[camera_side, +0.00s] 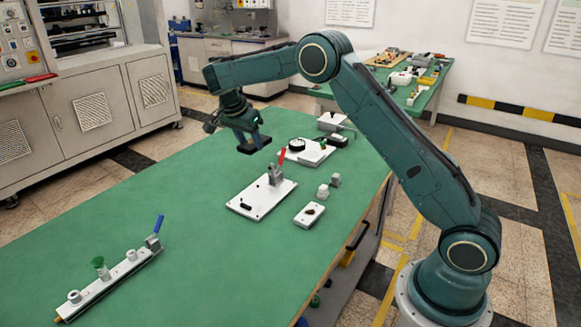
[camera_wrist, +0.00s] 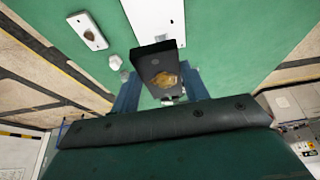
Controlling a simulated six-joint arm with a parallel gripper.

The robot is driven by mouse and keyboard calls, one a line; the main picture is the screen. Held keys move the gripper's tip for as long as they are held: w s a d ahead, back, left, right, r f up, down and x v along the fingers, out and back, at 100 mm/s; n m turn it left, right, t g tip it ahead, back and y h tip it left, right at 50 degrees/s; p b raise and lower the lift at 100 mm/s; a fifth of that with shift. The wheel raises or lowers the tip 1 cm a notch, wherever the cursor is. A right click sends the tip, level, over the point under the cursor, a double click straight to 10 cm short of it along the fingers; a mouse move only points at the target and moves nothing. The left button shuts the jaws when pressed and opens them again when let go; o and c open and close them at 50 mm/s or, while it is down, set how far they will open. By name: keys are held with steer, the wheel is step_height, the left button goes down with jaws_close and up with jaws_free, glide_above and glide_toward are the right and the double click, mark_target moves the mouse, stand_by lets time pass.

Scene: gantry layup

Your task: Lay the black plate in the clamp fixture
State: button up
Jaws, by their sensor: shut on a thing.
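The black plate (camera_side: 254,147) is in my gripper (camera_side: 244,135), held above the green table. In the wrist view the plate (camera_wrist: 158,58) sits between the blue fingers of my gripper (camera_wrist: 160,88), with a brownish patch on its face. The clamp fixture (camera_side: 254,205) is a white base lying on the table, with a grey clamp and an upright red handle at its far end. My gripper is above and beyond the fixture in the side view, and the plate is apart from it. A white plate, seemingly the fixture base (camera_wrist: 155,15), shows partly at the wrist view's top; its clamp is hidden there.
A small white plate (camera_side: 310,215) and two small knobs (camera_side: 323,190) lie right of the fixture. A white board with a black dial (camera_side: 315,153) stands behind it. A white rail with a blue lever (camera_side: 108,285) lies front left. The table's left middle is clear.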

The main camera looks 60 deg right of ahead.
glide_above(257, 199)
steer(key=a, duration=0.1)
steer(key=f, duration=1.3)
steer(key=shift+w+a+f, duration=0.1)
steer(key=shift+a+f, duration=0.1)
steer(key=shift+f, duration=0.1)
steer(key=shift+f, duration=0.1)
steer(key=shift+f, duration=2.05)
steer(key=shift+f, duration=0.1)
steer(key=o, duration=1.2)
steer(key=v, duration=1.2)
